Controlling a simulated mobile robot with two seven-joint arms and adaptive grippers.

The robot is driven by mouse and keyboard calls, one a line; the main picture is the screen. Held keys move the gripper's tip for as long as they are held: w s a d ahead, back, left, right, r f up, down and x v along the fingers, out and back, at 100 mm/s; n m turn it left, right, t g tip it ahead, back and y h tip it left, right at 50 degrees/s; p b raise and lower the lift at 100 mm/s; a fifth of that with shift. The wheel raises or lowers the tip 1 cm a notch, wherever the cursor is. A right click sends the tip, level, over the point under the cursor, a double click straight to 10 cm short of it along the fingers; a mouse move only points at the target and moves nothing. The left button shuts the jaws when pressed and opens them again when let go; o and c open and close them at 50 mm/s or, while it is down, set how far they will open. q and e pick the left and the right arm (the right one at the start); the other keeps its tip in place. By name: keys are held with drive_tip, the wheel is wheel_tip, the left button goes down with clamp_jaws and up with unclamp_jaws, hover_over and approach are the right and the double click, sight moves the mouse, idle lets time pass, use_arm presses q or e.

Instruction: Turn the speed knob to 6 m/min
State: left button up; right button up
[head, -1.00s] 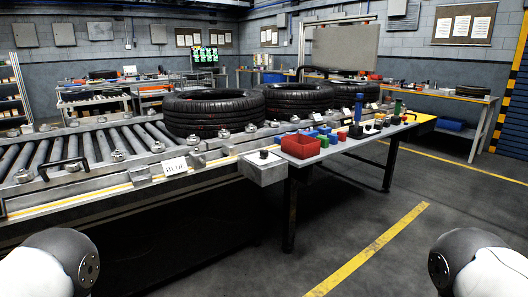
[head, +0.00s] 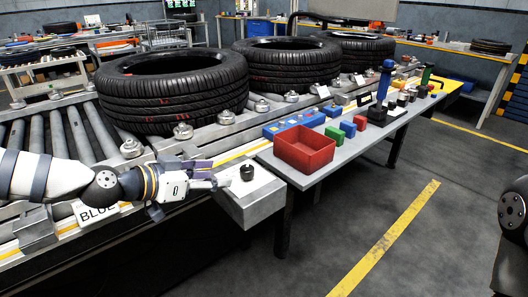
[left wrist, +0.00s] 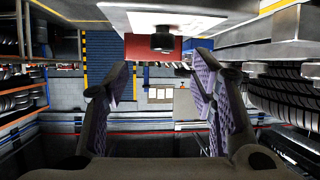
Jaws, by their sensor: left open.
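The speed knob (head: 247,173) is a small black knob on the white plate on top of a grey control box (head: 255,208) at the conveyor's front edge. My left gripper (head: 215,178) is open and empty, just left of the knob and apart from it. In the left wrist view the knob (left wrist: 162,41) shows at the upper middle, beyond the gap between the open purple-padded fingers (left wrist: 161,75). The knob's setting is too small to read. My right gripper is out of view; only part of my right arm shows.
Large tyres (head: 172,88) lie on the roller conveyor behind the box. A side table to the right holds a red bin (head: 304,148), a blue box (head: 293,125) and several small blocks. A "BLUE" sign (head: 98,213) is below my left arm.

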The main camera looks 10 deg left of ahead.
sight(248, 167)
use_arm(q)
drive_tip(key=b+x, duration=0.1)
drive_tip(key=x, duration=0.4)
drive_tip(key=b+x, duration=0.1)
drive_tip(key=x, duration=0.4)
drive_tip(key=shift+w+d+r, duration=0.1)
drive_tip(key=shift+w+r, duration=0.05)
drive_tip(key=shift+w, duration=0.2)
drive_tip(key=shift+w+d, duration=0.3)
drive_tip(key=shift+w, duration=0.2)
drive_tip(key=shift+r, duration=0.1)
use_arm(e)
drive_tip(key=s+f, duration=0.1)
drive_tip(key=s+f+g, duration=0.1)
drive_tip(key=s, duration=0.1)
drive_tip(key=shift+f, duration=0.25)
use_arm(q)
drive_tip(key=c, duration=1.2)
drive_tip(key=shift+r, duration=0.1)
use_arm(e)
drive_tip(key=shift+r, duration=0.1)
